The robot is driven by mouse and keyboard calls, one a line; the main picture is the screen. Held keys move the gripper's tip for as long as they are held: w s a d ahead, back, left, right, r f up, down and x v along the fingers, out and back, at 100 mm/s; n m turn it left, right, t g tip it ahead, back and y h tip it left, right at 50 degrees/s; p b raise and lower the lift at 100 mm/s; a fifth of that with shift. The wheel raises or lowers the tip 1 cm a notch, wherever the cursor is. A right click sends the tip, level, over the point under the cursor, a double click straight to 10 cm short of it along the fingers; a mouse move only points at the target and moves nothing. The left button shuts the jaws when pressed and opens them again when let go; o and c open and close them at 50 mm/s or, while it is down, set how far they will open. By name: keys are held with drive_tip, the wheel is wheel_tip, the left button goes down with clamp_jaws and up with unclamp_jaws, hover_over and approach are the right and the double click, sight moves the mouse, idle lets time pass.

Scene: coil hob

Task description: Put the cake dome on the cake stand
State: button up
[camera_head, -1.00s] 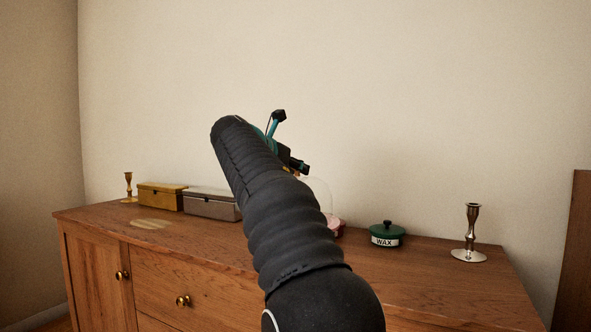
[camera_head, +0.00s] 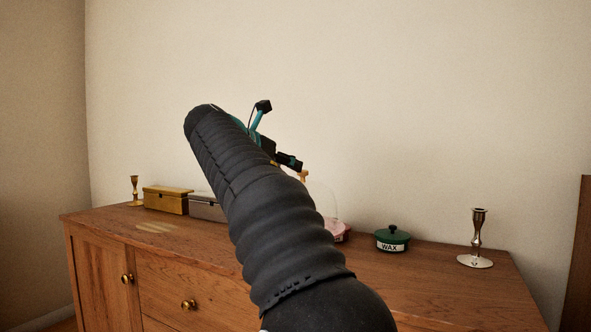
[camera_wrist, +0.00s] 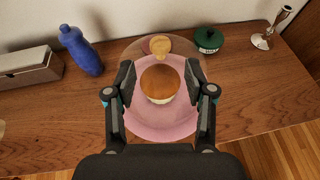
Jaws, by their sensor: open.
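The clear cake dome (camera_head: 327,201), with a wooden knob (camera_head: 303,175), shows beside my arm. It appears to stand on the pink cake stand (camera_head: 339,228); my arm hides their left part, and I cannot tell how exactly the rim sits.
A green WAX pot (camera_head: 392,238) and a silver candlestick (camera_head: 477,240) stand to the right. A blue bottle (camera_wrist: 82,52), a grey box (camera_head: 205,208), a yellow box (camera_head: 166,200) and a brass candlestick (camera_head: 135,190) stand left. The wooden cabinet top (camera_head: 440,285) is clear at front right.

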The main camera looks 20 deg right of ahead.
drive_tip(key=v, duration=0.4)
drive_tip(key=shift+s+a, duration=0.2)
drive_tip(key=shift+a, duration=0.1)
drive_tip(key=s+a+f+m+y, duration=0.3)
drive_tip(key=s+f+m, duration=0.5)
drive_tip(key=f, duration=0.5)
drive_tip(key=s+a+f+m+y, duration=0.3)
drive_tip(key=s+f+m+y, duration=0.2)
drive_tip(key=s+f, duration=0.8)
drive_tip(key=s+a+f+m+g+y, duration=0.1)
drive_tip(key=s+a+f+m+y, duration=0.2)
drive_tip(key=s+f+m, duration=0.7)
wheel_tip(320, 180, down, 3)
drive_tip(key=shift+s+f+m+y, duration=0.2)
drive_tip(key=shift+s+m+y, duration=0.2)
drive_tip(key=shift+s+y, duration=0.15)
